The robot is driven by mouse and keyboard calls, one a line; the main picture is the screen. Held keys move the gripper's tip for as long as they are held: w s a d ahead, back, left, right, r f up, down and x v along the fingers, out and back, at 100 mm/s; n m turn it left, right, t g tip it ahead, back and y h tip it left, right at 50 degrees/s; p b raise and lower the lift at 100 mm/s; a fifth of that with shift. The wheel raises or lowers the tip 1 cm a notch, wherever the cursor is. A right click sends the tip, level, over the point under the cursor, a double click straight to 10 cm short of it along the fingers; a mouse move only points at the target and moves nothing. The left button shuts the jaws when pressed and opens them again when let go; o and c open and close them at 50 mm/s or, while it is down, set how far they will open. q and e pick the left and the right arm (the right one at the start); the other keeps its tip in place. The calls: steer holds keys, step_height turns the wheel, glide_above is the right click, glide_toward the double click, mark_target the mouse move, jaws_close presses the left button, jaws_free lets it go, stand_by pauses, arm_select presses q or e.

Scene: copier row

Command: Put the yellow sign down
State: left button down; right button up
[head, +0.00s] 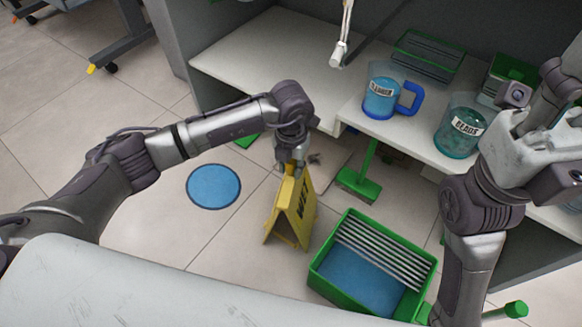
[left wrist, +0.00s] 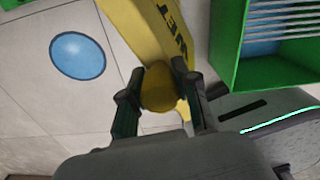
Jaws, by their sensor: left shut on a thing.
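The yellow sign (head: 291,212), a folding A-shape with dark "WET" lettering, hangs upright below my left gripper (head: 291,166). That gripper is shut on its top edge. In the left wrist view the fingers (left wrist: 158,84) close around the sign's rounded top, and its lettered panel (left wrist: 150,28) extends away. I cannot tell whether its feet touch the floor. A flat blue disc (head: 213,186) lies on the floor left of the sign, apart from it; it also shows in the left wrist view (left wrist: 77,55). My right gripper (head: 556,80) is at the upper right, its fingers partly cut off.
A green bucket (head: 314,276) with a wringer and blue water stands right of the sign. A green broom head (head: 358,186) is behind. A cleaner jug (head: 381,92) and glass jar (head: 455,140) stand on the white shelf (head: 265,50). Floor left of the disc is clear.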

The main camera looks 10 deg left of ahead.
arm_select(q)
steer(key=c, duration=1.3)
jaws_free()
steer(key=shift+f, duration=0.1)
steer(key=o, duration=0.4)
steer(key=shift+o, duration=0.2)
